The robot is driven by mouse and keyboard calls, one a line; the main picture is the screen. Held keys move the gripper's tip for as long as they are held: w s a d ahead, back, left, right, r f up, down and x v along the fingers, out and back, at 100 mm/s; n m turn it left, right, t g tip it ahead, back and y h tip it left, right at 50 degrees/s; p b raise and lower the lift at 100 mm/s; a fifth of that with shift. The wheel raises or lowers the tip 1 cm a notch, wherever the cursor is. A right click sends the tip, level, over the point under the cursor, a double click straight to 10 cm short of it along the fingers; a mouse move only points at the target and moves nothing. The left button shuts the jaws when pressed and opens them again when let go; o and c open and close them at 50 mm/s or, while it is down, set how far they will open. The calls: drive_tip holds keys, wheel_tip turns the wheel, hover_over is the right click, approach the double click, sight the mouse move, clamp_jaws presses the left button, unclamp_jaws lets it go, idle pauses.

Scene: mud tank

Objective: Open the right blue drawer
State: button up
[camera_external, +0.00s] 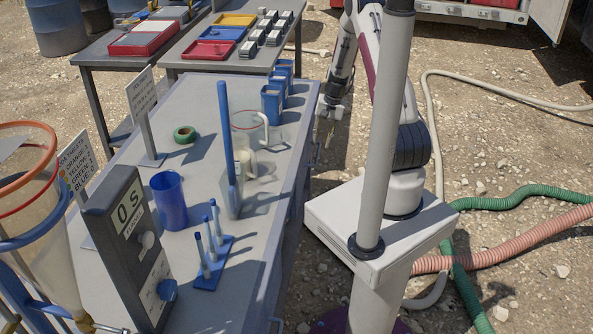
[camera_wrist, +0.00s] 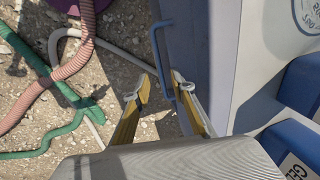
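In the wrist view, a blue bar handle (camera_wrist: 157,52) stands out from the blue-grey drawer front (camera_wrist: 188,40) on the table's side. My gripper (camera_wrist: 157,92) is open, with its two yellow-padded fingers apart. The near end of the handle appears between the fingertips; whether they touch it I cannot tell. In the external view, my gripper (camera_external: 327,130) hangs beside the table's right side, near its far end. The drawer front is seen nearly edge-on there and looks closed.
The grey table (camera_external: 130,245) carries a blue cup (camera_external: 169,200), glass beakers, a test tube rack (camera_external: 212,262) and blue containers (camera_external: 271,104) along its right edge. Green (camera_external: 520,197) and pink hoses (camera_external: 540,235) lie on the gravel. Gravel beside the drawer side is open.

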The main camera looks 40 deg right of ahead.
sight(318, 153)
drive_tip(key=shift+w+a+f, duration=0.15)
drive_tip(key=shift+f, duration=1)
drive_tip(key=shift+w+a+f, duration=0.15)
drive_tip(key=shift+f, duration=0.95)
clamp_jaws()
